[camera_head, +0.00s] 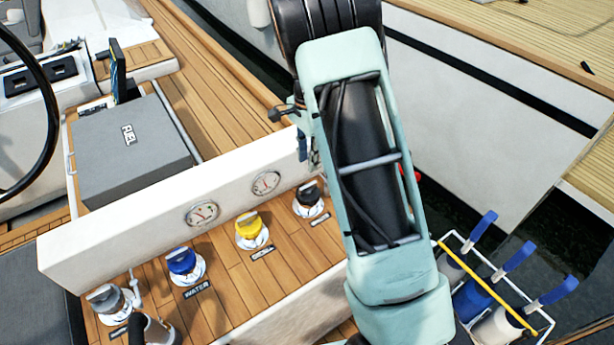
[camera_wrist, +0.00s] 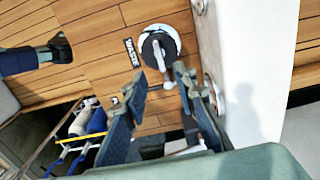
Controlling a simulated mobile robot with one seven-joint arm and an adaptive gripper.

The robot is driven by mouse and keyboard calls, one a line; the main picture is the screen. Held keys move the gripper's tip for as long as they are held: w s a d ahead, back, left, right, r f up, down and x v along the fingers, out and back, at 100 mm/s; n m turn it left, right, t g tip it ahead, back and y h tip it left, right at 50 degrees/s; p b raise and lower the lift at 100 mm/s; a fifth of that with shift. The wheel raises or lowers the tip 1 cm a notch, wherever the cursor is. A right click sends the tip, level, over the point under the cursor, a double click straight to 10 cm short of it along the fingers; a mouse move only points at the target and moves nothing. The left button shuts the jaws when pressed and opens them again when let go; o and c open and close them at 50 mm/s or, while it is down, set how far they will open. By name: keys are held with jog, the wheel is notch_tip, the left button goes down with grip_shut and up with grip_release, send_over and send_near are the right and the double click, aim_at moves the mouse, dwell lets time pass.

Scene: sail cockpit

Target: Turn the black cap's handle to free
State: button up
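The black cap (camera_head: 308,195) is at the right end of a row of deck caps in the head view, on a white round base. In the wrist view the black cap (camera_wrist: 149,50) sits beyond my fingertips, with a label beside it that seems to read WASTE. Its grey handle (camera_wrist: 164,66) points down the picture, towards the gap between the fingers. My gripper (camera_wrist: 160,78) is open, with one finger on each side of that gap and nothing visibly held. I cannot tell whether a finger touches the handle.
A white wall (camera_head: 130,238) with gauges runs close behind the caps. The yellow cap (camera_head: 248,230), blue cap (camera_head: 182,263) and grey cap (camera_head: 105,298) stand to the left. A rack with blue-topped fenders (camera_head: 495,290) is at the right. A grey FUEL box (camera_head: 135,160) lies beyond the wall.

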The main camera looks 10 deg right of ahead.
aim_at(308, 185)
notch_tip(308, 185, down, 10)
jog(key=shift+f+p, duration=0.1)
jog(key=shift+p, duration=0.35)
jog(key=shift+c, duration=0.2)
grip_shut()
